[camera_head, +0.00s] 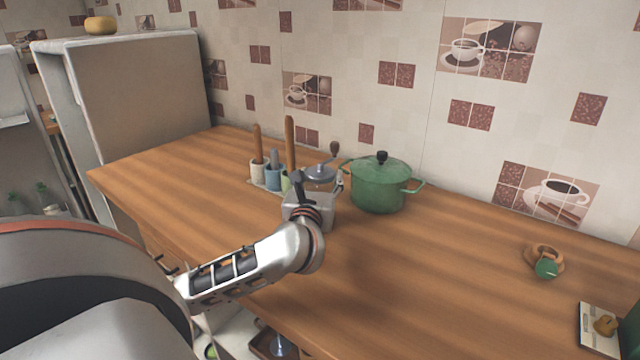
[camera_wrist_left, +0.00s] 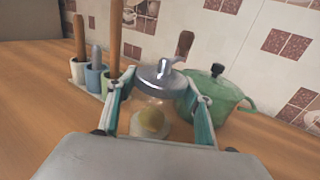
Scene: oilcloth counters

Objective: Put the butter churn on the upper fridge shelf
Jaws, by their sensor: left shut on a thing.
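The butter churn (camera_head: 320,173) has a clear jar, a grey metal lid and a crank with a wooden knob. It stands upright at the counter's back, partly hidden by my gripper. My left gripper (camera_head: 318,192) is shut on its jar. In the left wrist view the churn's lid (camera_wrist_left: 158,78) shows between the two teal-edged fingers (camera_wrist_left: 155,103), with something yellowish inside the jar. The fridge (camera_head: 130,42) stands at the left beyond the counter's end. Its upper shelf cannot be made out clearly. My right gripper is not in view.
A green pot (camera_head: 380,187) stands close to the churn's right. Several small pots with wooden-handled tools (camera_head: 272,178) stand close to its left. The wooden counter (camera_head: 430,270) is largely clear in front. A yellow cheese (camera_head: 100,25) lies on the fridge top.

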